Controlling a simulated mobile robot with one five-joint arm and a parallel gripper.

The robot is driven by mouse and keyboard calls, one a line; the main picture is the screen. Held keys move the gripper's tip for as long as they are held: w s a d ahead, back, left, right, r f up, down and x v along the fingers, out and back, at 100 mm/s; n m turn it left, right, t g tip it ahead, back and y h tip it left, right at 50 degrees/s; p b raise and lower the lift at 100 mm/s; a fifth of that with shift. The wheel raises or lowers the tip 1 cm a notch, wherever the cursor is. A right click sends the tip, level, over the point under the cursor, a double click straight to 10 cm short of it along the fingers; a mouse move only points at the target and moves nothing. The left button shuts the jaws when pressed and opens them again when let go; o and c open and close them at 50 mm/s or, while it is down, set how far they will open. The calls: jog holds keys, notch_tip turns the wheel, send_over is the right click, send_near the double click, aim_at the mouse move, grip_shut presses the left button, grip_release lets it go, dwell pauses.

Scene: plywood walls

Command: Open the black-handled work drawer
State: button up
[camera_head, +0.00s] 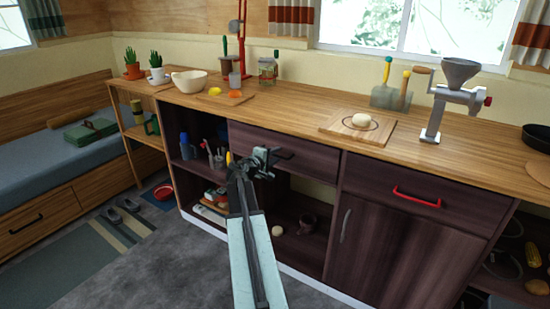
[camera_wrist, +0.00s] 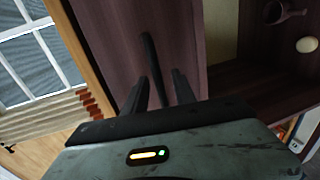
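The work drawer (camera_head: 315,169) has a dark brown front under the wooden counter, and it looks closed. Its black bar handle (camera_head: 284,154) is partly hidden by my gripper (camera_head: 265,160) in the head view. In the wrist view the drawer front (camera_wrist: 112,40) fills the upper middle, and the black handle (camera_wrist: 152,62) runs lengthwise between the two fingers. My gripper (camera_wrist: 158,92) is open there, with a visible gap on each side of the handle. Whether a finger touches the drawer front I cannot tell.
Right of it is a red-handled drawer (camera_head: 418,197) above a cupboard door (camera_head: 375,250). Below is an open shelf with a dark mug (camera_head: 307,224). A board with dough (camera_head: 360,119) and a grinder (camera_head: 455,90) stand on the counter (camera_head: 290,112). Grey floor (camera_head: 170,260) is clear in front.

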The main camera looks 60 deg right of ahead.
grip_shut()
dwell(1.2)
